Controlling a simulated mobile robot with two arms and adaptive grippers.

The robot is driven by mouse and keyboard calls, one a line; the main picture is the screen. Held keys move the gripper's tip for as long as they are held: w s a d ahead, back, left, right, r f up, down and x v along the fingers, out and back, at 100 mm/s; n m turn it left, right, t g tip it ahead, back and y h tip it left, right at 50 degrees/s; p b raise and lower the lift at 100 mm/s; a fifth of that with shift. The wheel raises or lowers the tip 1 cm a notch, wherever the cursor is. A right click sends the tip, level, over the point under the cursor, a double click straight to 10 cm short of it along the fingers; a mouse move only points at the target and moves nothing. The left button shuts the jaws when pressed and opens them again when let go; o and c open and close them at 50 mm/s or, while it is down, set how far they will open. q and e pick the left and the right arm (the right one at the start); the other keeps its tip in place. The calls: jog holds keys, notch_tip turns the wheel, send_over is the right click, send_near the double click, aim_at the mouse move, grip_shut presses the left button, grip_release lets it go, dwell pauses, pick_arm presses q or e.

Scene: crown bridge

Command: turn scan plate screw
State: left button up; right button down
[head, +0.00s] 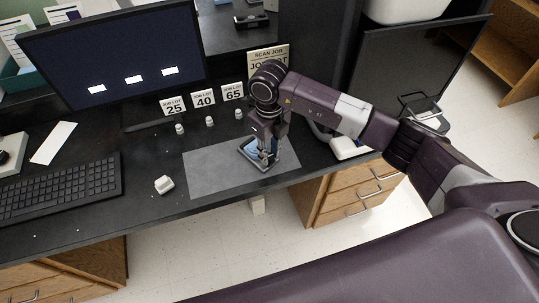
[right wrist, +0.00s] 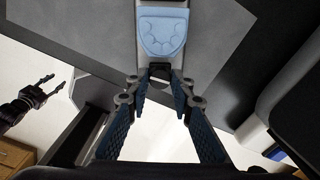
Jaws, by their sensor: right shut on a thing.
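The scan plate (head: 247,150) is a small frame with a light blue arch-shaped insert, on the grey mat (head: 215,172). In the right wrist view the scan plate's blue insert (right wrist: 163,32) shows at the top. My right gripper (head: 268,158) reaches down at the plate's right side and partly hides it. In the right wrist view my right gripper (right wrist: 162,77) is closed at the plate's near end, around a small dark screw (right wrist: 159,70). The screw is mostly hidden between the fingertips. My left gripper (right wrist: 50,88) shows far left in the right wrist view, fingers apart and empty.
Three small white-topped bottles stand before the job lot cards (head: 203,99) marked 25, 40 and 65. A keyboard (head: 62,187) and monitor (head: 115,55) fill the left. The desk's front edge is close to the mat.

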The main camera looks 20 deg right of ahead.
jog(key=shift+f+n+b, duration=0.15)
jog(key=shift+n+b, duration=0.45)
jog(key=shift+n, duration=0.2)
jog(key=c, duration=1.7)
grip_release()
notch_tip(320, 180, up, 12)
jog(key=shift+r, duration=0.15)
